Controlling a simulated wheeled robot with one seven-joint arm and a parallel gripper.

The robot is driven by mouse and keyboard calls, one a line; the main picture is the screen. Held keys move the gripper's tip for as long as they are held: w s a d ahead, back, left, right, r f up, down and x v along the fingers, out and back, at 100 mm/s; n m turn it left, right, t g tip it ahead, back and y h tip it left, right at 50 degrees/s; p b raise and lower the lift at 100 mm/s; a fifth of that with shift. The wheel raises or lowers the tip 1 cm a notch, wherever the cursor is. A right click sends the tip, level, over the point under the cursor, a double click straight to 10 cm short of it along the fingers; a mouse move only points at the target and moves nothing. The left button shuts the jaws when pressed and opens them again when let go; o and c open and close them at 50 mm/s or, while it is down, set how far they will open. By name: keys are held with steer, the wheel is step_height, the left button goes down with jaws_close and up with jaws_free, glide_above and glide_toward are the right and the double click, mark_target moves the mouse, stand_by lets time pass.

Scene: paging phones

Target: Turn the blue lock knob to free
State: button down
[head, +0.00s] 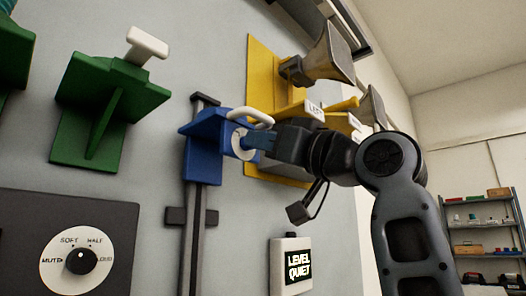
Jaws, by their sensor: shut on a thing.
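A blue carriage (207,138) sits on a dark vertical rail on the wall, left of the middle in the head view. A white round dial (238,139) is on its right side, with a white curved handle (251,115) just above. The blue lock knob (259,140) stands out from the dial toward my gripper (266,146). My gripper reaches in from the right and is shut on the knob. The fingertips hide part of it, and I cannot read any lock marking or tell its turn.
A yellow bracket (263,75) with horns (333,57) stands behind my gripper. Green brackets (108,115) are at left. A mute/soft/half dial (82,260) is lower left. A shelf (484,232) is far right.

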steer(key=shift+w+d+r+n+g+y+b, duration=0.1)
steer(key=shift+n+g+y+b, duration=0.3)
steer(key=shift+n+g, duration=1.05)
steer(key=shift+w+a+r+n+g+y+b, duration=0.15)
steer(key=shift+n+g+b, duration=0.3)
steer(key=shift+n, duration=2.05)
steer(key=shift+d+f+n+g+y+b, duration=0.15)
steer(key=shift+n+g+y+b, duration=0.5)
steer(key=shift+n, duration=1.3)
steer(key=shift+r+n+h, duration=0.15)
steer(key=shift+n+h, duration=0.15)
steer(key=c, duration=1.2)
jaws_free()
steer(key=shift+g, duration=0.35)
steer(key=shift+o, duration=0.2)
steer(key=shift+a, duration=0.2)
steer(key=shift+d, duration=0.1)
steer(key=v, duration=0.8)
steer(key=shift+b, duration=0.45)
